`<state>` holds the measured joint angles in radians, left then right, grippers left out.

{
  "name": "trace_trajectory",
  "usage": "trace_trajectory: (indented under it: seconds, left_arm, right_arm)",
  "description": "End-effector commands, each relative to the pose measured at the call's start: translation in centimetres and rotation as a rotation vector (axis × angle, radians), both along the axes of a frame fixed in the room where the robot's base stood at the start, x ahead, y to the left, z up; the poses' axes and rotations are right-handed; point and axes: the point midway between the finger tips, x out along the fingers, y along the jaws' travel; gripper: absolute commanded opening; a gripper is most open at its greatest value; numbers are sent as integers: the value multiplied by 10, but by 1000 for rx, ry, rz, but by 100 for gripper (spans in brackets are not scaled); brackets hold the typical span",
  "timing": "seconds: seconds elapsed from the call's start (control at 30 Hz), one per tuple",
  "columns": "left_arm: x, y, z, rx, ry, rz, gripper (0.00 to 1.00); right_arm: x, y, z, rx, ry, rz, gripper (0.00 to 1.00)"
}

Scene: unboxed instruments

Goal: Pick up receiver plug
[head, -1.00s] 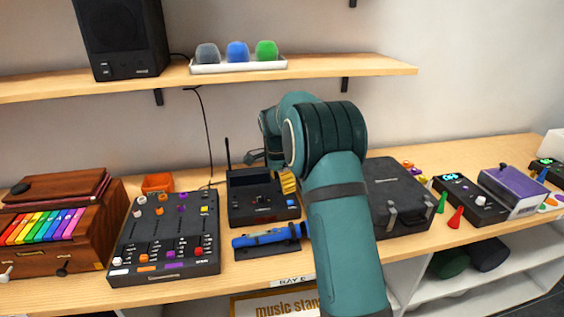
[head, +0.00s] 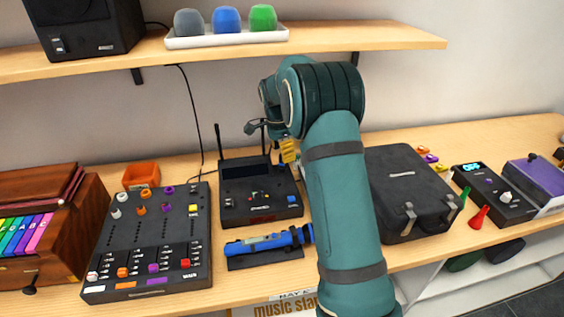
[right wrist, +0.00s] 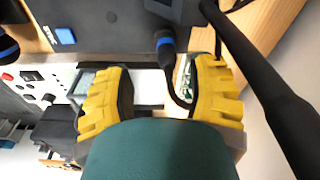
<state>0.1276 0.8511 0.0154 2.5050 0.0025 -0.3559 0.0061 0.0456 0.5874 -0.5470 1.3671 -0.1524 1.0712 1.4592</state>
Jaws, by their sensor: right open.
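The receiver (head: 240,205) is a dark box with upright antennas on the shelf-table. In the right wrist view, the receiver plug (right wrist: 165,42) is a small blue and black plug with a black cable, at the edge of the dark receiver body. My right gripper (right wrist: 163,88) has yellow fingers, open and spread on either side of the plug's cable, with the plug just beyond the fingertips. In the head view, my right gripper (head: 288,151) is mostly hidden by my own arm, above the receiver's back right. The plug cannot be made out there. My left gripper is not in view.
A blue microphone (head: 268,242) lies on a dark stand in front of the receiver. A mixer (head: 150,235) stands left and a black case (head: 405,180) right. A black antenna (right wrist: 265,85) rises close beside the right gripper. An upper shelf (head: 360,40) hangs above.

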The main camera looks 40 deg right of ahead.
Motion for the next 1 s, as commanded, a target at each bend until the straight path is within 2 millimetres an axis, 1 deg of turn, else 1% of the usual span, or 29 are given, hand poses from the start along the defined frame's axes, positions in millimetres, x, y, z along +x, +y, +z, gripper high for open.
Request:
trace_trajectory:
  seconds: [0.17, 0.3, 0.4, 0.5, 0.67, 0.7, 0.77, 0.8, 0.83, 0.87, 1.0]
  left_arm:
    - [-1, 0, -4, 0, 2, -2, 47]
    - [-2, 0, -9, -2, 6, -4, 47]
    - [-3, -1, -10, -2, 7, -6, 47]
    - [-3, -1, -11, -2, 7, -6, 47]
    - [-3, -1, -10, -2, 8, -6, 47]
    - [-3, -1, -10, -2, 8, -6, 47]
    - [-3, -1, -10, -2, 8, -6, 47]
    - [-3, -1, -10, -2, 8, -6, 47]
    - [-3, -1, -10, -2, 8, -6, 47]
    - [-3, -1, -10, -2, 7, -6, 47]
    - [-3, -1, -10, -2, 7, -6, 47]
  right_arm:
    - [4, -1, -17, 0, 1, 0, 55]
    - [7, -3, -38, 0, 1, -1, 55]
    - [6, -5, -49, 0, 1, -1, 55]
    - [6, -5, -52, 0, -1, 0, 55]
    - [6, -5, -51, 0, -1, 0, 55]
    - [6, -5, -51, 0, -1, 0, 47]
    - [6, -5, -51, 0, -1, 0, 26]
    - [6, -5, -51, 0, -1, 0, 12]
    - [6, -5, -51, 0, -1, 0, 2]
    - [6, -5, -51, 0, -1, 0, 0]
    - [6, -5, -51, 0, -1, 0, 0]
